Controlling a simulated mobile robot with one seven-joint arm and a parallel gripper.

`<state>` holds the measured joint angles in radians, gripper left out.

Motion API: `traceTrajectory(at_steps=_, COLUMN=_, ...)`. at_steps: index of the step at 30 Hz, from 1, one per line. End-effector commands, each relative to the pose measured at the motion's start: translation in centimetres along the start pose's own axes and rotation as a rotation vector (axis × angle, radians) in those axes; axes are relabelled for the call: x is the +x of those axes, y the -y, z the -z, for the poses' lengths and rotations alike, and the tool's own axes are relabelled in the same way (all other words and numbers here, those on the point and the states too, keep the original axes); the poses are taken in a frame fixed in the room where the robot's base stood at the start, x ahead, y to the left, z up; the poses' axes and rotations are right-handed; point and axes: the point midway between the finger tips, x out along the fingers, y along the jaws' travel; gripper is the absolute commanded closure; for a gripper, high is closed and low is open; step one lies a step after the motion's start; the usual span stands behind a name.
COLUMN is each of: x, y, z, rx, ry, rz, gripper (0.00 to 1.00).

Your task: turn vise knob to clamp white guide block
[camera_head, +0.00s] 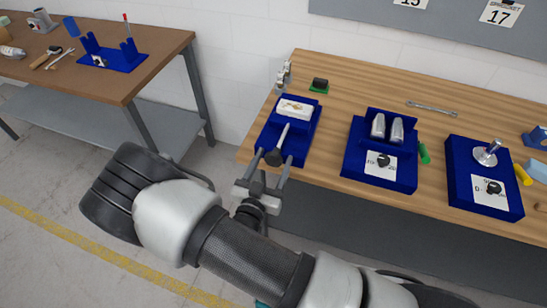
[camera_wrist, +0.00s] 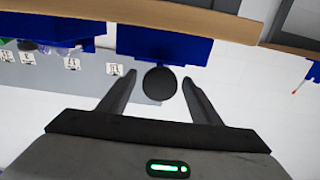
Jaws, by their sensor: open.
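The vise is a blue fixture (camera_head: 307,140) at the left end of the wooden workbench. The white guide block (camera_head: 295,107), with printed marks on top, sits at its far end. A light rod runs from the block toward the front, ending in a dark round knob (camera_head: 274,157). In the wrist view the black knob (camera_wrist: 160,83) is centred between my two fingers, in front of the blue fixture (camera_wrist: 165,45). My gripper (camera_head: 272,158) is open around the knob, with gaps visible on both sides in the wrist view. The block is not visible in the wrist view.
Two more blue fixtures, one with metal cylinders (camera_head: 387,173) and one with a metal post (camera_head: 459,197), stand to the right. A wrench (camera_head: 432,108) and a dark block on green (camera_head: 319,85) lie behind. A brown table (camera_head: 130,82) stands left, beyond a floor gap.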

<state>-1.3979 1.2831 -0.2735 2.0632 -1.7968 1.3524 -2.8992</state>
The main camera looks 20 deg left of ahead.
Motion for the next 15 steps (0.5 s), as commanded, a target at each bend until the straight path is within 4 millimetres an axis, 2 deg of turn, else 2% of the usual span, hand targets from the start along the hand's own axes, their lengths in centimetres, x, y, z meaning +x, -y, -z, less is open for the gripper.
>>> traceTrajectory(at_steps=4, x=0.7, y=-0.01, z=-0.02, rx=0.0, ry=0.001, rz=0.0, gripper=0.42)
traceTrajectory(at_steps=11, x=0.76, y=0.01, z=-0.02, rx=0.0, ry=0.0, rz=0.0, gripper=0.42)
traceTrajectory(at_steps=15, x=0.75, y=0.01, z=-0.01, rx=0.0, ry=0.0, rz=0.0, gripper=0.62)
